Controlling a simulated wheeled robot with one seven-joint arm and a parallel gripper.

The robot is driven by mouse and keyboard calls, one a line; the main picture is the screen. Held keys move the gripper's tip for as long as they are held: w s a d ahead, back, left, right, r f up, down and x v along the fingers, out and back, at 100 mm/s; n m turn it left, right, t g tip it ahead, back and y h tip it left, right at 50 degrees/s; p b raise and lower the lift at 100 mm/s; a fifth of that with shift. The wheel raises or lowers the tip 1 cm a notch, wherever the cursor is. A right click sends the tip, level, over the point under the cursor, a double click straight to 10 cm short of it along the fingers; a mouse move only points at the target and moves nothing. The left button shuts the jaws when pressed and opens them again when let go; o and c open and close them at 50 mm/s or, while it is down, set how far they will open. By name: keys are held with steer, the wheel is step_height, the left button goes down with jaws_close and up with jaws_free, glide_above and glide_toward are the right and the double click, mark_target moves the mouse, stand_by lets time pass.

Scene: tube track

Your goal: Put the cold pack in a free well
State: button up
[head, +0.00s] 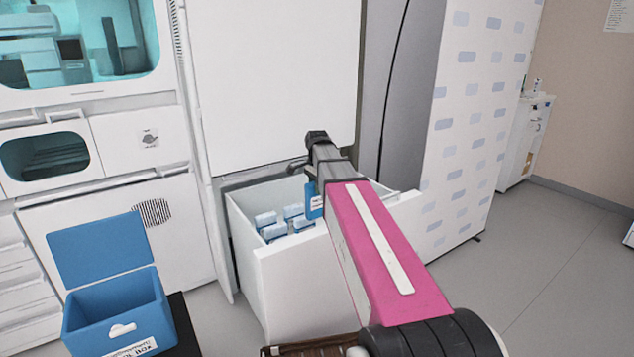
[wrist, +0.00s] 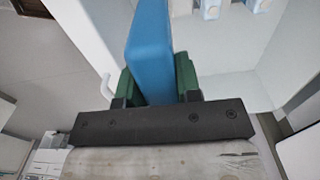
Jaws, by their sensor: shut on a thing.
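A blue cold pack (wrist: 152,40) is upright between the green finger pads of my gripper (wrist: 155,72), which is shut on it. In the head view the blue cold pack (head: 314,205) shows beside my arm, with a white label, over the open white drawer (head: 290,280). My arm hides the gripper's fingers there. A blue box (head: 112,312) stands at the lower left with its lid up; I see no wells inside it from here. Several more blue and white packs (head: 272,230) stand in the drawer; the rest of the drawer's inside is partly hidden by my arm.
The drawer is pulled out below a white cabinet front (head: 275,85). The drawer's walls are close to my gripper in the wrist view. A patterned white panel (head: 470,120) stands to the right. Grey floor (head: 545,260) is clear at the right.

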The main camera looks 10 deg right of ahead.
mark_target(317, 217)
steer(key=shift+f, duration=0.55)
steer(key=shift+f, duration=4.45)
steer(key=shift+f, duration=1.7)
steer(key=shift+f, duration=1.2)
